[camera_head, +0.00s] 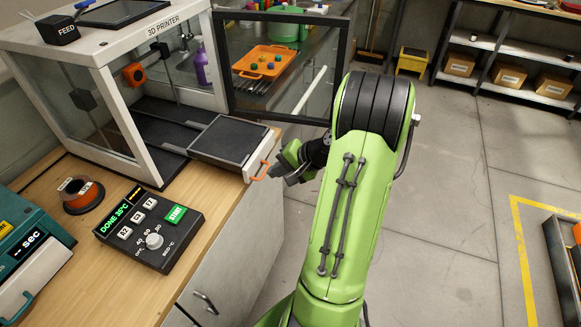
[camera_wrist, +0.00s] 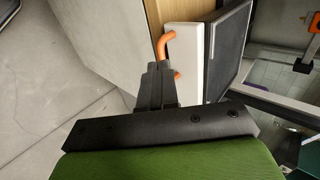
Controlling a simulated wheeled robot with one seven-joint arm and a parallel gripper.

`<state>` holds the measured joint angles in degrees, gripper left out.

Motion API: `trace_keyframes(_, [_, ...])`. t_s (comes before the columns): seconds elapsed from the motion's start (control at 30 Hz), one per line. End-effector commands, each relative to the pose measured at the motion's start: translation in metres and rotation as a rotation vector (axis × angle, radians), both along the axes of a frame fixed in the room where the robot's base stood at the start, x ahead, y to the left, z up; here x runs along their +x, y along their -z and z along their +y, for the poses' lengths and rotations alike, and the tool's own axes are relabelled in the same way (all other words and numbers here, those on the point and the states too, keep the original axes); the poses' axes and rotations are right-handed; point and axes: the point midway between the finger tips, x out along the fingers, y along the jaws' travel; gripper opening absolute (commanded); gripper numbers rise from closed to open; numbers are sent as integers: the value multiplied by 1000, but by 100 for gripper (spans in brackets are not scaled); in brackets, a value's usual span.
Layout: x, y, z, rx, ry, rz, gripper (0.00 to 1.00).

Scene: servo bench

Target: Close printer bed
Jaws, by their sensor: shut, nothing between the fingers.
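The printer bed (camera_head: 229,141) is a dark plate with a white front edge, pulled out through the open front of the white-framed 3D printer (camera_head: 107,100). Its orange handle (camera_head: 260,171) sticks out from the white edge. The glass door (camera_head: 283,62) stands swung open. My gripper (camera_head: 288,177) is at the handle, just in front of the bed. In the wrist view the bed (camera_wrist: 231,45) and the handle (camera_wrist: 165,42) lie right beyond my dark fingers (camera_wrist: 157,80). The fingers are shut and empty, and partly cover the handle. I cannot tell whether they touch it.
A control box (camera_head: 150,231) with a dial and green START button stands on the wooden bench (camera_head: 222,215), its display reading DONE. A filament spool (camera_head: 82,196) and a teal device (camera_head: 28,250) are at left. The floor (camera_head: 445,190) right of my arm is clear.

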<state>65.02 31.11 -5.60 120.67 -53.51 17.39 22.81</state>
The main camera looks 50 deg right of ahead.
Motion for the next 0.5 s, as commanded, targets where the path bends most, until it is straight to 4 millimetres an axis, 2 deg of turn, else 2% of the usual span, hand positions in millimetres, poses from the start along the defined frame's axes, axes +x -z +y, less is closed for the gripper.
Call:
trace_keyframes(0.1, [21,0,8,-2,-3,-2,0])
trace_keyframes(0.2, [31,-1,11,-2,-1,0,0])
trace_keyframes(0.5, [36,-2,13,0,1,1,0])
